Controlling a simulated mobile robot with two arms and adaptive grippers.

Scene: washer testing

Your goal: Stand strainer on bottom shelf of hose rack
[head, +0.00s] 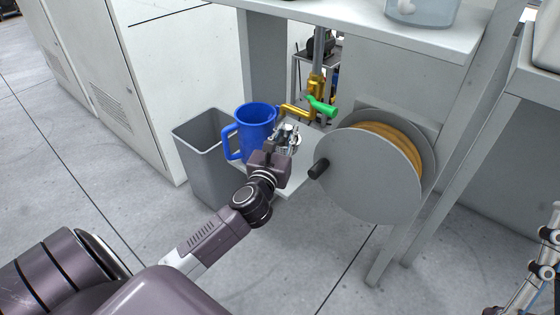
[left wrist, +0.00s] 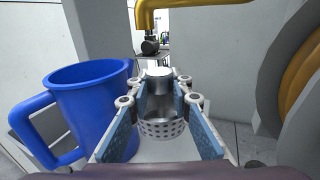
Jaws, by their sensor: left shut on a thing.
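The strainer (left wrist: 162,129) is a silver perforated metal cylinder, upright between the blue finger pads in the left wrist view. My left gripper (head: 289,136) is shut on it, low over the bottom shelf (head: 289,184) of the hose rack. In the head view the fingers mostly hide the strainer. I cannot tell whether its base touches the shelf. My right gripper (head: 543,255) shows only in part at the right edge of the head view; its fingertips are not clear.
A blue jug (head: 257,131) stands close to the left of my left gripper. A grey bin (head: 203,146) is further left. The hose reel (head: 365,172) is close on the right. A brass tap (head: 315,88) with a green handle hangs just behind and above.

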